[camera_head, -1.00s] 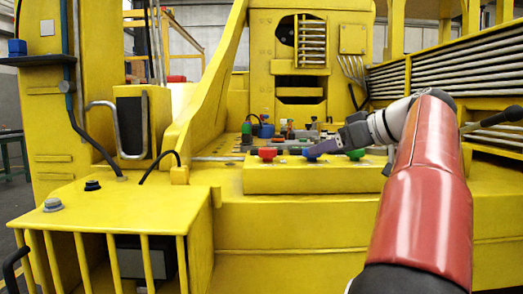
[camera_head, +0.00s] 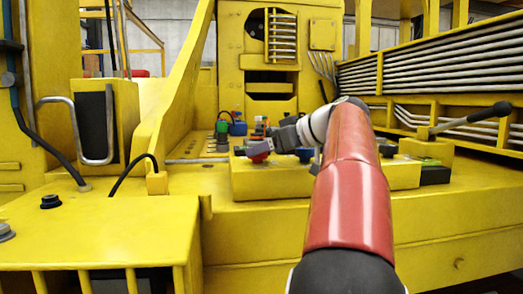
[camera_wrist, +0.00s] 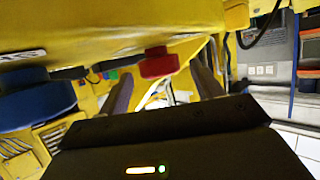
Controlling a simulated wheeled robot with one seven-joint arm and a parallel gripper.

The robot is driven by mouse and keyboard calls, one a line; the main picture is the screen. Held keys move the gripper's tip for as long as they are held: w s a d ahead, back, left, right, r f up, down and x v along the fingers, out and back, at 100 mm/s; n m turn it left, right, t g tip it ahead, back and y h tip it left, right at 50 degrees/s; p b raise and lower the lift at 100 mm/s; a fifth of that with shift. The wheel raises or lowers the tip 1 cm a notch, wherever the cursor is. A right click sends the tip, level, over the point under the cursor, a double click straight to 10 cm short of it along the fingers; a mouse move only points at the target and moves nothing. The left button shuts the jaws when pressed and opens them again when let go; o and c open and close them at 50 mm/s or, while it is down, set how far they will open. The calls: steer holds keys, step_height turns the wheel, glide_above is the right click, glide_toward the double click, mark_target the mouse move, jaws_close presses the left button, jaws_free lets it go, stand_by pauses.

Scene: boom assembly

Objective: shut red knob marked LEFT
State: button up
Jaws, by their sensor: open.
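The red knob (camera_head: 260,157) sits at the left end of the long yellow control box (camera_head: 274,186). My gripper (camera_head: 260,148) is at this knob and partly covers it in the head view. In the wrist view the red knob (camera_wrist: 158,63) shows between the two spread fingers of my open gripper (camera_wrist: 161,70). I cannot tell whether a finger touches it.
A blue knob (camera_head: 304,154) stands just right of the red one; a blue knob is also close at the left in the wrist view (camera_wrist: 35,100). A lever (camera_head: 470,120) stands at the right. Small coloured parts (camera_head: 262,125) lie behind the box.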

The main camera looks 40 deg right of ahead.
steer(key=shift+x, duration=0.8)
steer(key=c, duration=1)
